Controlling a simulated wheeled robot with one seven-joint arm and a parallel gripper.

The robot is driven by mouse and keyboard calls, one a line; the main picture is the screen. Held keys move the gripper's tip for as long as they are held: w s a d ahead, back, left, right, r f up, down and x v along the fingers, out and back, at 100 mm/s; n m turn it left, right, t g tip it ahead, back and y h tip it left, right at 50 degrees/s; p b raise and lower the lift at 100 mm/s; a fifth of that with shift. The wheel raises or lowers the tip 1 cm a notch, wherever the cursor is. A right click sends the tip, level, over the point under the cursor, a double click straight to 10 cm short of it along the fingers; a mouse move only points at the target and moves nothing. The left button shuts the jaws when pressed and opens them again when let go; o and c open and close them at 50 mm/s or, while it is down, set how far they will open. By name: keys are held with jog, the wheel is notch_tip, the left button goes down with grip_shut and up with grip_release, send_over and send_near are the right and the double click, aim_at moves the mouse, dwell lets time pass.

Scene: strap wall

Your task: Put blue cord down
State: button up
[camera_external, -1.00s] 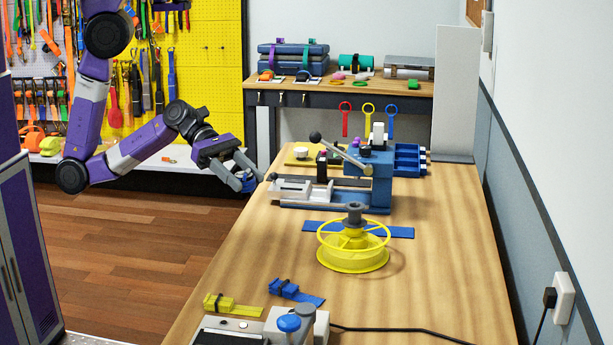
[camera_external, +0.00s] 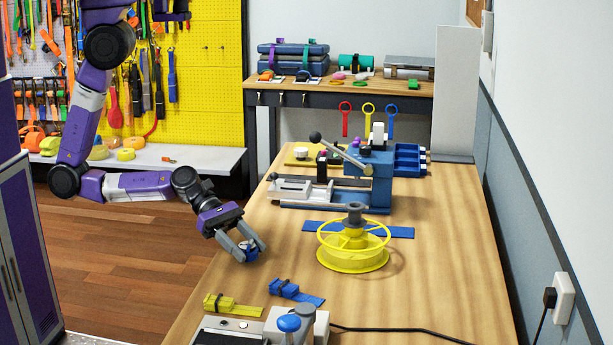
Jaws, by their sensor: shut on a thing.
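My gripper (camera_external: 252,252) points down and to the right at the left edge of the wooden workbench (camera_external: 430,290). It is shut on a small dark blue thing, the blue cord (camera_external: 249,246), which shows between the fingertips. The fingers hide part of the cord. I cannot tell whether the cord touches the bench top.
A yellow reel (camera_external: 352,258) stands right of my gripper, beside a flat blue strap (camera_external: 400,232). A blue press (camera_external: 370,180) stands behind. Yellow (camera_external: 232,308) and blue (camera_external: 297,293) folded straps lie in front. Bare wood lies between gripper and reel.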

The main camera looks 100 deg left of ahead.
jog(key=shift+f, duration=0.65)
jog(key=o, duration=1.4)
jog(key=shift+f, duration=0.1)
jog(key=shift+c, duration=0.2)
jog(key=b+v, duration=0.1)
jog(key=v, duration=1.1)
